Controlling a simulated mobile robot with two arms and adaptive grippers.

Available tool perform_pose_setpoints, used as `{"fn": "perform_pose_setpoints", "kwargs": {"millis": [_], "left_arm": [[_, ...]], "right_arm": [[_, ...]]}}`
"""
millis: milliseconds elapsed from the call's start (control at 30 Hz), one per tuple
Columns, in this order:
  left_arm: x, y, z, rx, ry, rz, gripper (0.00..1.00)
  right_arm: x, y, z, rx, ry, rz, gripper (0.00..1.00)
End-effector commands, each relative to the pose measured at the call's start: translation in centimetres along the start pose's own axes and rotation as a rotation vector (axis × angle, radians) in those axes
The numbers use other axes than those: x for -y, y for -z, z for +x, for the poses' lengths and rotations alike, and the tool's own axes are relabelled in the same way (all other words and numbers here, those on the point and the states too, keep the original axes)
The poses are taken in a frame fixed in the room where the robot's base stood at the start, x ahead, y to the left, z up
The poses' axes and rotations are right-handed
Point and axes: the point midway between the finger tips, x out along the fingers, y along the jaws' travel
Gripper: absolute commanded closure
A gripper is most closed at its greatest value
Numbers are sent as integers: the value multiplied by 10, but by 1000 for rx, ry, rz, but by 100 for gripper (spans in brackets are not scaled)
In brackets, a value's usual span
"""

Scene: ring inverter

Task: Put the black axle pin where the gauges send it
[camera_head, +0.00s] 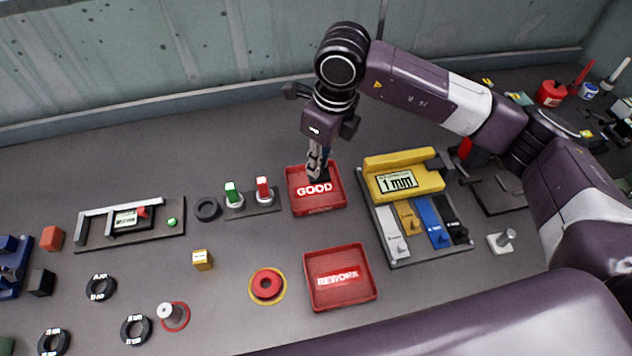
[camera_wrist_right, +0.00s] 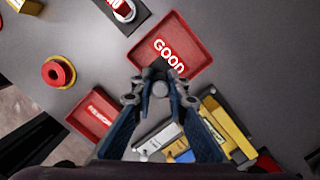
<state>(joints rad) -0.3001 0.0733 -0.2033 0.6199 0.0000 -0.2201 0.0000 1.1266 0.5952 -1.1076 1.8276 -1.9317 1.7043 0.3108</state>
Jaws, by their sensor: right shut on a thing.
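My right gripper (camera_head: 316,172) is low over the red tray marked GOOD (camera_head: 336,204). In the right wrist view the gripper (camera_wrist_right: 160,82) is shut on a small pin with a round grey end (camera_wrist_right: 160,89), taken to be the black axle pin. A dark part shows below the fingertips against the GOOD tray (camera_wrist_right: 196,31); I cannot tell whether it touches the tray floor. The red tray marked REWORK (camera_head: 340,302) is empty, nearer to me. A yellow gauge reading 1 mm (camera_head: 428,181) and a caliper-like gauge (camera_head: 92,232) lie on the table. My left gripper is out of view.
Green (camera_head: 232,191) and red (camera_head: 263,186) handled plugs stand left of the GOOD tray.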

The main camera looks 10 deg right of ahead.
Motion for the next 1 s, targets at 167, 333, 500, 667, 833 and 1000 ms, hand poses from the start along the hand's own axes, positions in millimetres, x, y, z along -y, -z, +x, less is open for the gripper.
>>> {"fn": "perform_pose_setpoints", "kwargs": {"millis": [167, 333, 500, 667, 833, 1000], "left_arm": [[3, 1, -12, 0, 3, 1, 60], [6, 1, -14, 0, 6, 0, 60], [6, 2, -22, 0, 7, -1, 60], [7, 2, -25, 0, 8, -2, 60], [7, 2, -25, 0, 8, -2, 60], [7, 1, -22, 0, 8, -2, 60]], "right_arm": [[-1, 6, 35, -1, -2, 1, 100], [0, 7, 50, 1, 0, 0, 100], [-1, 11, 72, -1, -1, 2, 100], [0, 13, 90, 1, 0, 0, 100], [0, 13, 93, 3, 1, -1, 100], [0, 14, 95, 3, 1, -1, 100]]}}
